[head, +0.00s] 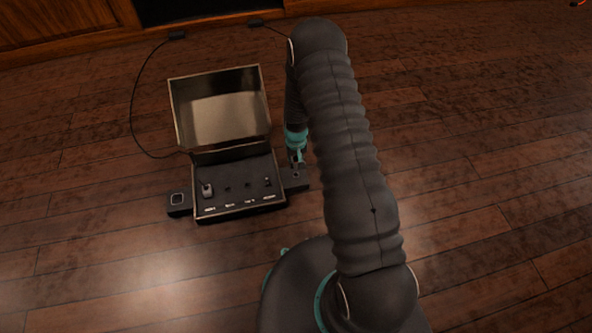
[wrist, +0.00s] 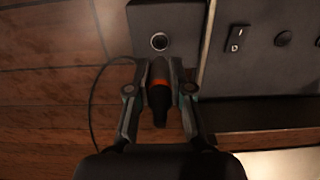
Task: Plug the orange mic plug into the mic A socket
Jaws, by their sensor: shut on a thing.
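My gripper (wrist: 159,88) is shut on the orange-banded mic plug (wrist: 158,84), a dark barrel held between the two fingers. In the wrist view the plug's upper end is close to the edge of a small dark box (wrist: 143,18). A round socket (wrist: 159,41) with a pale rim is in that box, just above the plug in the picture, and it looks empty. I cannot read a label on it. In the head view my gripper (head: 297,158) is over the box (head: 293,182) at the desk's right side; the plug is too small to make out there.
The mixing desk (head: 238,190) has a switch, knobs and labels on its front panel, and a raised lid (head: 220,108) behind. Another small box (head: 179,203) is at its left. A thin cable (head: 132,104) runs along the left. The wooden surface around is mostly clear.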

